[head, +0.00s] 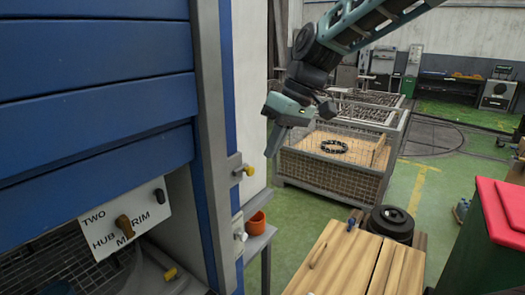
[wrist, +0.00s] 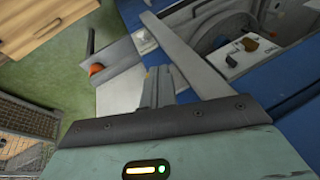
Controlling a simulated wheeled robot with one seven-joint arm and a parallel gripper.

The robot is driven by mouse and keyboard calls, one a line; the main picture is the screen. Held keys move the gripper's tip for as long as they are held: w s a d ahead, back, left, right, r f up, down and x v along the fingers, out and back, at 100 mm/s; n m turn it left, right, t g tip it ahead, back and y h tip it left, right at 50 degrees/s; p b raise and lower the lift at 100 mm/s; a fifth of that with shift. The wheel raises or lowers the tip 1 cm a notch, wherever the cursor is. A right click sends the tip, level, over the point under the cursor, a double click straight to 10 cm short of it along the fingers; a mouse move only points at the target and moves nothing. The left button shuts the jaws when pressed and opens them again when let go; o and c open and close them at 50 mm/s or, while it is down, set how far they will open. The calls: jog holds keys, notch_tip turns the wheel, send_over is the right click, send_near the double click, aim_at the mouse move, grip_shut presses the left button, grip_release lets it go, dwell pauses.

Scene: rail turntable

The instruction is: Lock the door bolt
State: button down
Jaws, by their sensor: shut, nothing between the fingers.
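A blue slatted door or shutter (head: 95,75) fills the left of the head view, beside a grey upright post (head: 211,110). In the wrist view my gripper's fingers (wrist: 158,88) are together and empty. The bolt is not clearly seen there.
An orange cup (head: 256,222) stands on a grey shelf (head: 257,243). A wooden cabinet (head: 345,262), a wire crate (head: 328,182) and a red-lidded green bin (head: 480,250) stand right. Green floor shows between.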

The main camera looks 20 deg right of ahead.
jog(key=w+d+r+t, duration=0.1)
jog(key=w+d+r, duration=0.3)
jog(key=w+d, duration=0.2)
jog(key=shift+w+d+r+y, duration=0.15)
jog(key=shift+d+r+y, duration=0.25)
jog(key=shift+d, duration=0.5)
jog(key=shift+f, duration=0.1)
jog(key=p, duration=0.4)
send_near(245, 171)
jog(key=w+d+f, duration=0.2)
jog(key=d+f, duration=0.1)
jog(key=shift+s+a+f+p, duration=0.2)
jog(key=shift+a+f+p, duration=0.15)
jog(key=shift+a+f, duration=0.35)
jog(key=shift+s+a+f+p, duration=0.3)
jog(key=shift+a+f, duration=0.25)
jog(key=shift+a, duration=0.3)
